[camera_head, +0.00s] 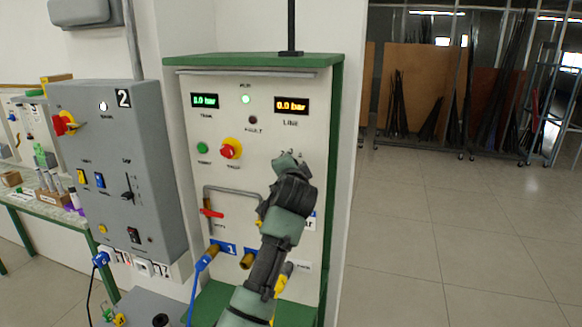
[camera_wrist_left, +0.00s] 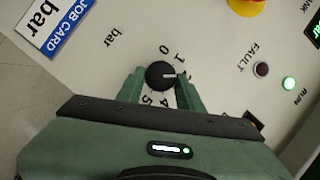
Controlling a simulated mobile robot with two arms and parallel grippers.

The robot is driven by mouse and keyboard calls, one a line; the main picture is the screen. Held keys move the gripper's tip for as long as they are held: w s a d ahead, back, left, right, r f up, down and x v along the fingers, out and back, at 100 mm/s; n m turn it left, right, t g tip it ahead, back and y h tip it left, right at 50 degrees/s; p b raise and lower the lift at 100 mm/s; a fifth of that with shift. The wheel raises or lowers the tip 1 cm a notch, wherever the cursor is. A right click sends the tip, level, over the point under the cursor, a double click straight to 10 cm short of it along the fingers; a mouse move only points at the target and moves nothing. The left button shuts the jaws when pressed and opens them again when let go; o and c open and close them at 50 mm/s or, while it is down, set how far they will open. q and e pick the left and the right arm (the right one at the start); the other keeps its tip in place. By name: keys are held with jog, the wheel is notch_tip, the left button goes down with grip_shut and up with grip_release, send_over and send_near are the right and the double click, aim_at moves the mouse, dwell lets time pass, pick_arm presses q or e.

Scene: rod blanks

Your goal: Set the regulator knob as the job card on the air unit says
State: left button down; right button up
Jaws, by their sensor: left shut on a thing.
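The black regulator knob (camera_wrist_left: 158,74) sits on the pale panel in the left wrist view. Its white pointer points to picture right, past the 1, toward a finger that hides the scale there. The figures 0, 1, 4 and 5 show around it. My left gripper (camera_wrist_left: 160,88) is shut on the knob, one finger on each side. In the head view my left gripper (camera_head: 287,165) covers the knob. The job card (camera_wrist_left: 60,27) shows a blue strip and "bar"; its number is cut off. The air unit (camera_head: 257,95) reads 0.0 bar on TANK and LINE. My right gripper is not in view.
On the air unit are a red-yellow knob (camera_head: 231,149), a green button (camera_head: 202,148) and a red-handled valve (camera_head: 211,212). The RUN lamp (camera_head: 245,99) is lit green; the FAULT lamp (camera_head: 252,119) is dark. A grey control box (camera_head: 120,170) stands left. Floor at right is clear.

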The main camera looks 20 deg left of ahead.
pick_arm(q)
jog(key=shift+f, duration=0.15)
jog(key=c, duration=0.9)
grip_release()
jog(key=b+v, duration=0.3)
jog(key=v, duration=0.4)
jog(key=shift+s+d, duration=0.1)
jog(key=shift+s, duration=0.3)
